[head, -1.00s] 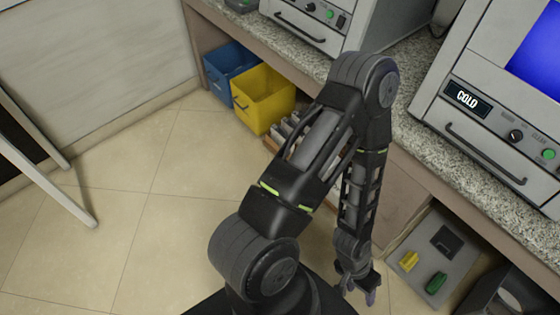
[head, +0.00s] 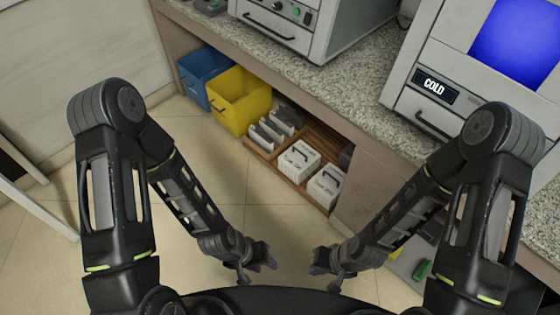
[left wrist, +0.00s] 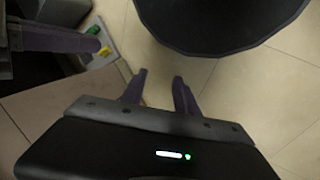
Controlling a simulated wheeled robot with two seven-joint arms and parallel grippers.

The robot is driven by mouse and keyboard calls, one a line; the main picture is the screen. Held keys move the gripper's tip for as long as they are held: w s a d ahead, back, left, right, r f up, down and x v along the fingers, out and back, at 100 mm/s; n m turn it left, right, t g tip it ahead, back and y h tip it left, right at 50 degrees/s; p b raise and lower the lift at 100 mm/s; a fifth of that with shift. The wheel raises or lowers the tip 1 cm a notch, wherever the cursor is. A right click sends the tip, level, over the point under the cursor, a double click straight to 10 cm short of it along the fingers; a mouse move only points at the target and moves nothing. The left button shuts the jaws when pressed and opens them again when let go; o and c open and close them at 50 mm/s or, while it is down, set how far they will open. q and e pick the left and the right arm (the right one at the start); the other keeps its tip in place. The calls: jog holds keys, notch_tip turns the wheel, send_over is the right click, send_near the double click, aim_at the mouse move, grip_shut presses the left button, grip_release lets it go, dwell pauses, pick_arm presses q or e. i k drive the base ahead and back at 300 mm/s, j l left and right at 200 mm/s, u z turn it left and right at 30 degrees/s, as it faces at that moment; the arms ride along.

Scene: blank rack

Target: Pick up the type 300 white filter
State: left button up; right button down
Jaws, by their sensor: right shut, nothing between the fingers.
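Two white filters with handles, the nearer one (head: 326,185) and the farther one (head: 299,160), sit in a wooden tray (head: 265,158) on the low shelf under the counter. Their type labels are too small to read. Several grey and white slotted pieces (head: 275,128) stand in the tray's far part. My left gripper (head: 258,270) is low over the floor, well short of the tray. In the left wrist view its fingers (left wrist: 160,88) are apart with nothing between them. My right gripper (head: 325,275) is opposite it, shut and empty, also apart from the filters.
A yellow bin (head: 239,100) and a blue bin (head: 203,79) stand left of the tray. The granite counter (head: 300,75) overhangs the shelf, and a machine marked COLD (head: 436,87) stands on it. A green item (head: 422,270) lies at lower right. The tiled floor is clear.

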aim_at(298, 163)
jog(key=j+z, duration=0.1)
jog(key=z, duration=0.35)
jog(key=i+j+z, duration=0.1)
jog(key=z, duration=0.35)
jog(key=j+z, duration=0.2)
jog(key=z, duration=0.25)
jog(key=j+z, duration=0.2)
jog(key=j, duration=0.3)
jog(key=j+z, duration=0.2)
jog(key=j, duration=0.35)
jog(key=k+j+z, duration=0.25)
jog(key=j, duration=0.25)
jog(key=i+j, duration=0.1)
jog(key=j, duration=0.25)
jog(key=i, duration=0.45)
